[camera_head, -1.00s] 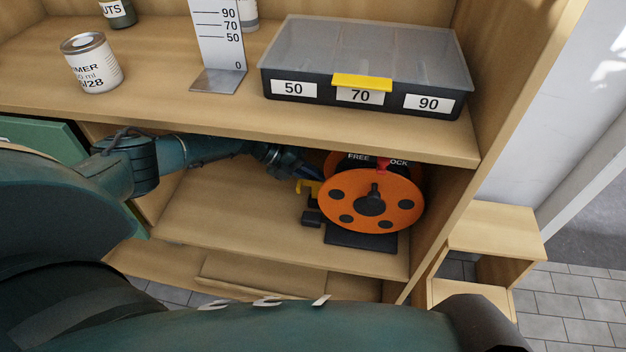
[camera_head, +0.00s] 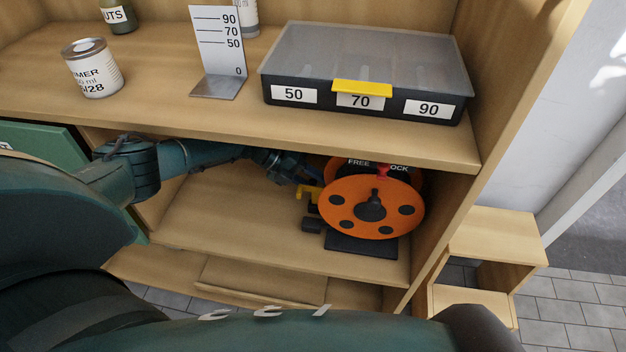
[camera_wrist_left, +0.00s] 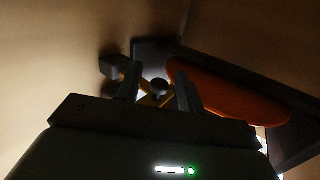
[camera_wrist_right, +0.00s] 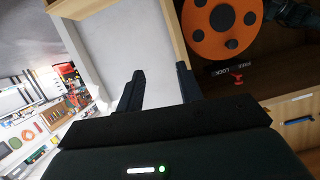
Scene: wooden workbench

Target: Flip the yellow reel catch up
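The orange reel (camera_head: 350,212) stands on a dark base on the lower shelf. The yellow reel catch (camera_head: 303,194) is at its left side, above a small dark block. My left gripper (camera_head: 308,182) reaches in under the upper shelf beside the catch; its tips are hard to make out there. In the left wrist view its two fingers (camera_wrist_left: 156,90) are apart, with part of the yellow catch (camera_wrist_left: 150,100) and a dark knob showing between them; contact cannot be told. My right gripper (camera_wrist_right: 160,88) is open and empty, away from the reel (camera_wrist_right: 222,28).
The upper shelf edge (camera_head: 250,135) hangs just above my left forearm. On it are a dark case with a yellow latch (camera_head: 362,86), a metal height gauge (camera_head: 218,50) and a can (camera_head: 92,68). The cabinet's side wall is right of the reel. The lower shelf's left part is clear.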

